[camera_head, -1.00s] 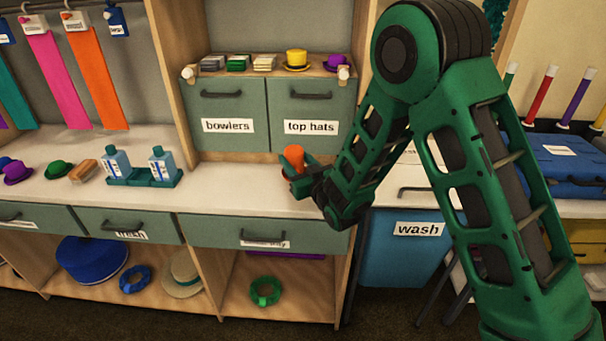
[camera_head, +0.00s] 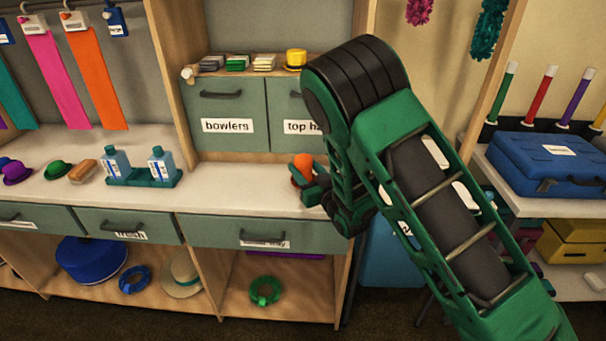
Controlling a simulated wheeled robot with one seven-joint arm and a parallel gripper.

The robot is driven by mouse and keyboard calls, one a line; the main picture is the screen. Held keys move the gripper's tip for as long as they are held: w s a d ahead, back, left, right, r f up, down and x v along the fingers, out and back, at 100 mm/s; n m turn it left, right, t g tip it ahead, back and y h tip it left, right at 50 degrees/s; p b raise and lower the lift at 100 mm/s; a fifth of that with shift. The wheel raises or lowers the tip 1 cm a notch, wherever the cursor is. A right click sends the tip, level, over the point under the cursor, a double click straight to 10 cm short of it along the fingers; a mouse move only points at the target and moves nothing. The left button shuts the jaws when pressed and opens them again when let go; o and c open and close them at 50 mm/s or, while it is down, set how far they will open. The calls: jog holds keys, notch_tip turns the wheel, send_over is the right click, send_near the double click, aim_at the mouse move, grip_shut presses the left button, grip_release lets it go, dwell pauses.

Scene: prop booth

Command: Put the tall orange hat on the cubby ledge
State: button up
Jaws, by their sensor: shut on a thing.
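The tall orange hat (camera_head: 303,164) is near the right end of the white counter, in front of the "top hats" drawer. My gripper (camera_head: 307,182) is shut on it from the right and front, and hides part of its lower side. I cannot tell whether the hat touches the counter. The wooden ledge (camera_head: 279,72) above the two labelled drawers is behind and above the hat. A yellow top hat (camera_head: 296,59) and several small stacks stand on this ledge. My arm hides its right end.
Two blue-and-white bottles (camera_head: 162,163) stand in a green holder (camera_head: 143,180) on the counter, with a brush (camera_head: 83,171), a green bowler (camera_head: 57,169) and a purple bowler (camera_head: 17,173) further left. The counter (camera_head: 232,180) between the bottles and the hat is clear.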

jog(key=shift+f, duration=0.85)
jog(key=o, duration=1)
jog(key=v, duration=1.2)
jog(key=shift+r, duration=0.1)
